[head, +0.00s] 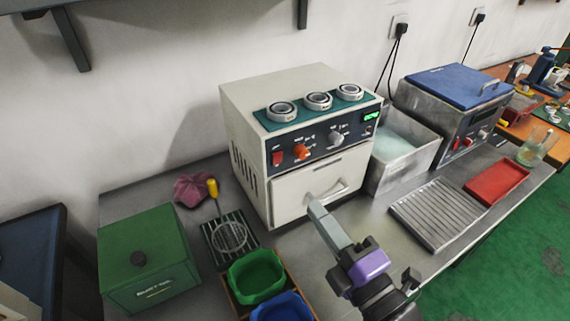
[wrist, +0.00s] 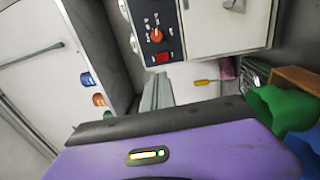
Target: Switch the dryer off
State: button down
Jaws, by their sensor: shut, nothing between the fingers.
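The dryer (head: 246,150) is a cream box on the bench with a dark front panel. On the panel are a red switch (head: 278,158), an orange knob (head: 301,151), a grey knob (head: 335,138) and a lit green display (head: 370,116). The red switch (wrist: 162,57) and orange knob (wrist: 156,35) also show in the wrist view, turned sideways. My gripper (head: 317,208) is shut and empty in front of the dryer door, overlapping its handle (head: 338,191) in the head view. I cannot tell whether it touches. In the wrist view its fingers (wrist: 156,92) point towards the dryer, near the switch.
Several bearing rings (head: 318,100) sit on a green mat on the dryer. Left are a green box (head: 147,258), a wire strainer (head: 230,238) and a green bin (head: 256,275). Right are a metal tub (head: 400,165), a ribbed tray (head: 438,213) and a red tray (head: 497,184).

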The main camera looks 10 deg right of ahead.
aim_at(277, 156)
jog(key=p+x, duration=0.3)
jog(key=x, duration=0.8)
jog(key=shift+w+r, duration=0.15)
jog(key=shift+w+a+p, duration=0.15)
jog(key=shift+w+p, duration=0.2)
jog(key=shift+w, duration=0.15)
